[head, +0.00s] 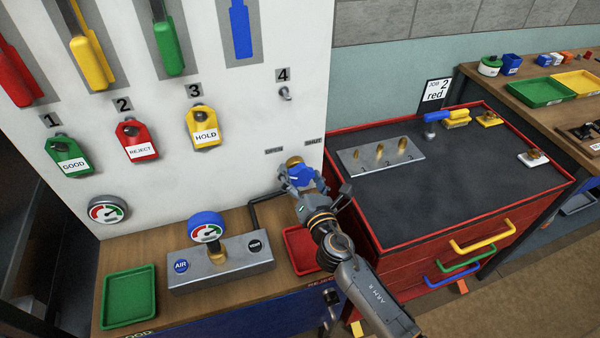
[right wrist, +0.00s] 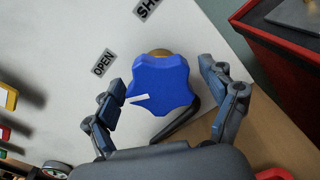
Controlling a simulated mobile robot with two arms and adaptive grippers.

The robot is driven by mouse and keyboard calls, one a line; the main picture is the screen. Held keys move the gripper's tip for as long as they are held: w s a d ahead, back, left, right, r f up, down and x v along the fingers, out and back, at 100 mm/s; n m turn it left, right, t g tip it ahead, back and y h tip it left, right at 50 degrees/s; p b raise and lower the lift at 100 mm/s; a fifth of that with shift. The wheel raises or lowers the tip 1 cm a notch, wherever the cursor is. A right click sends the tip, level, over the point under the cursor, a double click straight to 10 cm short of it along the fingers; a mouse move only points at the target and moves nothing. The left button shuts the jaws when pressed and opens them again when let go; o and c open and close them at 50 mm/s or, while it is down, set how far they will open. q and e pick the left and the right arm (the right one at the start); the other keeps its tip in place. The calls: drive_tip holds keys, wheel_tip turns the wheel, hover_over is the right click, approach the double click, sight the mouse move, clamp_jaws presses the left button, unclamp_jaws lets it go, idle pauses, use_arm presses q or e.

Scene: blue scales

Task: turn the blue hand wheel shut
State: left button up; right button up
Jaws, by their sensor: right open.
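The blue hand wheel (right wrist: 158,84) is lobed, with a white pointer mark on its face, and sits on a brass stem on the white panel. In the head view the wheel (head: 300,176) is partly covered by my right gripper (head: 308,184). In the right wrist view my right gripper (right wrist: 168,100) is open, one finger on each side of the wheel. The white mark points to the lower left. The OPEN label (right wrist: 104,63) and the partly cut-off SHUT label (right wrist: 147,8) are on the panel. My left gripper is not in view.
A red cabinet (head: 462,238) with a dark top stands right of the panel. Below the wheel are a red tray (head: 298,248), a metal block with a gauge (head: 222,262) and a green tray (head: 130,298). Tags and coloured levers hang on the panel at left.

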drive_tip(key=shift+w, duration=0.2)
drive_tip(key=c, duration=1.2)
